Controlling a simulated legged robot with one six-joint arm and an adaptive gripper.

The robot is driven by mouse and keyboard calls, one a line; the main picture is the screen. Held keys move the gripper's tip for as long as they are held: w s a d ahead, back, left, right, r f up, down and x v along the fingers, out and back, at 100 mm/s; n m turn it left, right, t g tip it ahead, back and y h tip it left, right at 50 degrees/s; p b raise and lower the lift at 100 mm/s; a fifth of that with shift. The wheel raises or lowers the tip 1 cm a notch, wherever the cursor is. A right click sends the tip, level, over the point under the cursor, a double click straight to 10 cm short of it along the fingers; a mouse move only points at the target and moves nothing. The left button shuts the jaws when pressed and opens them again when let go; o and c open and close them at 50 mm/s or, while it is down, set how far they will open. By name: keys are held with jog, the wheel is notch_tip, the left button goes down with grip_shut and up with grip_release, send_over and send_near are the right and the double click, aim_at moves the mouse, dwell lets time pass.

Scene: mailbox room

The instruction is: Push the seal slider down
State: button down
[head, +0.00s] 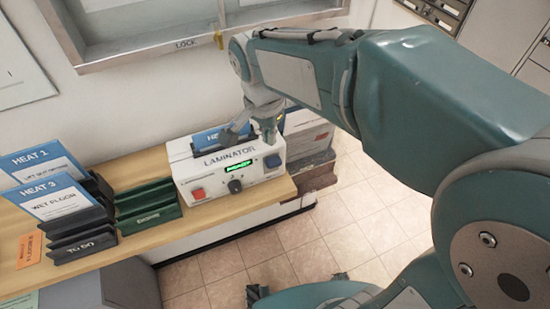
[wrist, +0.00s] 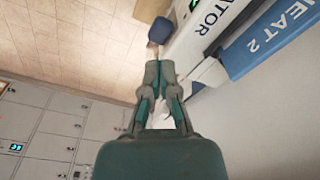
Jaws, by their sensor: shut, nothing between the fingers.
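The white laminator (head: 222,182) stands at the right end of the wooden counter. Its blue slider knob (head: 272,161) is on the right of the front face and also shows in the wrist view (wrist: 161,30). My gripper (head: 270,139) is over the laminator's top right, just above the knob in the head view. In the wrist view my gripper (wrist: 160,66) has its fingertips together and empty, with a small gap in the picture to the knob. A blue HEAT 2 card (wrist: 268,38) sits in the laminator's top slot.
The front also has a red button (head: 198,195), a dark dial (head: 235,186) and a green display (head: 238,167). Dark racks (head: 82,243) with HEAT cards and a green rack (head: 148,212) stand to the left. Tiled floor (head: 335,225) lies beyond the counter.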

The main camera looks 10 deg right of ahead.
aim_at(271, 163)
jog(key=shift+a+f, duration=0.15)
jog(key=shift+f, duration=0.25)
jog(key=f, duration=0.2)
jog(key=d+f, duration=0.1)
jog(key=f, duration=0.2)
jog(key=shift+w+d, duration=0.15)
jog(key=shift+f, duration=0.35)
jog(key=shift+a+f, duration=0.1)
jog(key=shift+a, duration=0.25)
jog(key=shift+d+f, duration=0.2)
jog(key=shift+f, duration=0.35)
notch_tip(271, 163, down, 4)
jog(key=shift+f, duration=0.1)
jog(key=shift+s+a+r, duration=0.35)
jog(key=shift+s+a, duration=0.2)
jog(key=shift+a, duration=0.05)
jog(key=shift+s+a+r, duration=0.3)
jog(key=shift+s+a, duration=0.2)
jog(key=shift+a, duration=0.05)
